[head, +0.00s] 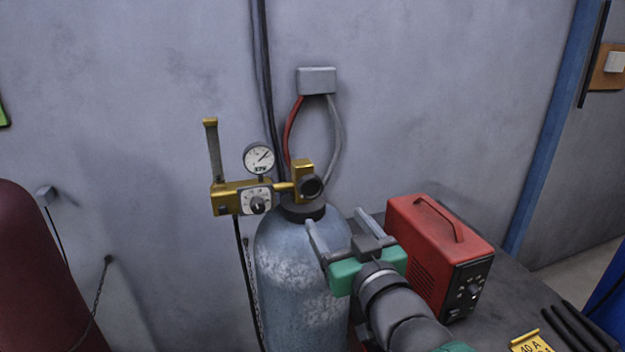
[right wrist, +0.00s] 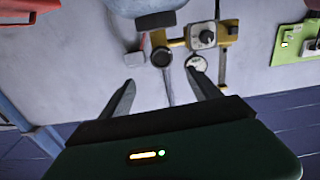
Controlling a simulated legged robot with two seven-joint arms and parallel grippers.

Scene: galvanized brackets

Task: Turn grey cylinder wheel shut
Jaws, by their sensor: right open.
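The grey cylinder (head: 300,275) stands upright against the wall, its paint worn. On top, a dark round wheel (head: 311,186) sits on a brass valve (head: 303,168). My right gripper (head: 334,217) is open and empty, in front of the cylinder's top right, below the wheel and apart from it. In the right wrist view, turned upside down, the wheel (right wrist: 161,57) shows just beyond and between the open fingertips (right wrist: 162,80). A brass regulator (head: 232,198) with a dial knob and a round gauge (head: 259,158) joins the valve's left side. My left gripper is out of view.
A red welder box (head: 430,250) stands on the dark bench right of my right gripper. A dark red cylinder (head: 22,270) is at far left.

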